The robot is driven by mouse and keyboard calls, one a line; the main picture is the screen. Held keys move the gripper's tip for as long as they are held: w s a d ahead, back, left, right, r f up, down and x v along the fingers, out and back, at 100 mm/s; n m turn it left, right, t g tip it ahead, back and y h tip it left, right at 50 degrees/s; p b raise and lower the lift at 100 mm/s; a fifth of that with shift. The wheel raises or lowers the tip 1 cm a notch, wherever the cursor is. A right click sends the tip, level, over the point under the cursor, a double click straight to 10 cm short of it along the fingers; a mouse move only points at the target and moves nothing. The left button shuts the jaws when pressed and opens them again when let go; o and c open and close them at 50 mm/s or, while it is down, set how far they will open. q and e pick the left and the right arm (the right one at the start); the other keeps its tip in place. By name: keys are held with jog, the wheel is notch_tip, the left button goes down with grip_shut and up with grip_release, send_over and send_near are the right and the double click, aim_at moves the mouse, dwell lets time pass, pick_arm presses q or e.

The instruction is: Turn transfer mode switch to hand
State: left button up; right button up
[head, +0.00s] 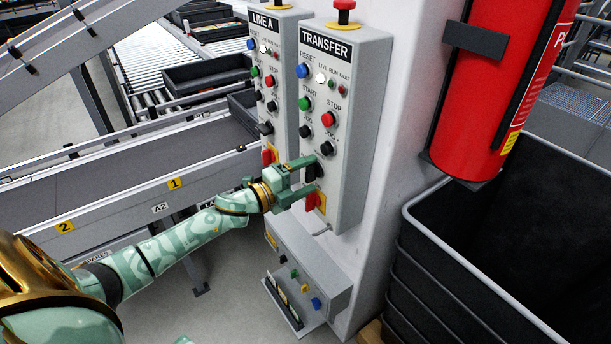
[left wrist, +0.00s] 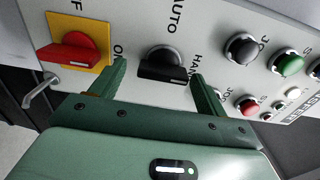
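The TRANSFER panel (head: 343,110) is a grey box on a white column in the head view. Its black mode switch (head: 314,172) sits low on the face, above a red rotary switch (head: 312,203) on a yellow plate. In the left wrist view the mode switch (left wrist: 165,62) lies between the AUTO and HAND labels, and a white line shows near the right end of its handle. My left gripper (head: 303,177) is open at the switch. In the left wrist view its fingers (left wrist: 160,82) stand either side of the handle, apparently with gaps. My right gripper is out of view.
The LINE A panel (head: 276,80) with similar controls stands just left. A small control box (head: 305,270) is below. A conveyor (head: 110,180) runs behind my left arm.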

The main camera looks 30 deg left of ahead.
pick_arm(q)
jog(key=v, duration=1.6)
jog(key=shift+s, duration=0.2)
